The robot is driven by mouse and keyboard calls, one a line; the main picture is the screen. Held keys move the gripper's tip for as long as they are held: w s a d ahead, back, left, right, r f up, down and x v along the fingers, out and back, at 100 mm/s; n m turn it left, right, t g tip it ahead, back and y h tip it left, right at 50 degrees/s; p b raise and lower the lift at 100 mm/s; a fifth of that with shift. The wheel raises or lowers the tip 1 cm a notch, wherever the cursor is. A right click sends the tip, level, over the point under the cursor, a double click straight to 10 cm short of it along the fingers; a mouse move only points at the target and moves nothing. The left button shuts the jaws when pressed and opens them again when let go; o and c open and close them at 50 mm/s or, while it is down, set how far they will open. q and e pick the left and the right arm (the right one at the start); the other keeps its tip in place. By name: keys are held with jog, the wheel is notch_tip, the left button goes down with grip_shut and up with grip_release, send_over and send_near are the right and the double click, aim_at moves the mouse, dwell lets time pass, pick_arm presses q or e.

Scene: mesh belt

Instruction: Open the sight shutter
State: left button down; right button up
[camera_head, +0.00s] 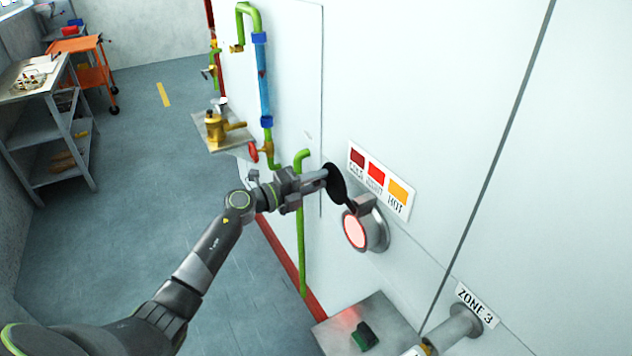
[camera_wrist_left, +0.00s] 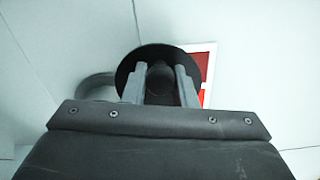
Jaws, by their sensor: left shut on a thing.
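The sight shutter (camera_head: 337,185) is a black round disc on a short arm, swung up and to the left of the round sight port (camera_head: 356,230). The port's glass shows uncovered and glows pale pink inside a grey metal ring. My left gripper (camera_head: 322,177) is shut on the shutter, at its near side. In the left wrist view the black shutter disc (camera_wrist_left: 128,72) lies behind the two grey fingers (camera_wrist_left: 160,85), which hide its middle. My right gripper is in neither view.
A heat colour plate (camera_head: 381,180) with dark red, red and orange squares is on the white wall above the port. A metal shelf (camera_head: 367,318) with a dark green object juts out below. Green and blue pipes (camera_head: 262,85) run left of my gripper.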

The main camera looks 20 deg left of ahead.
pick_arm(q)
jog(key=c, duration=1.2)
grip_release()
jog(key=shift+b+v, duration=3.15)
jog(key=shift+v, duration=5.55)
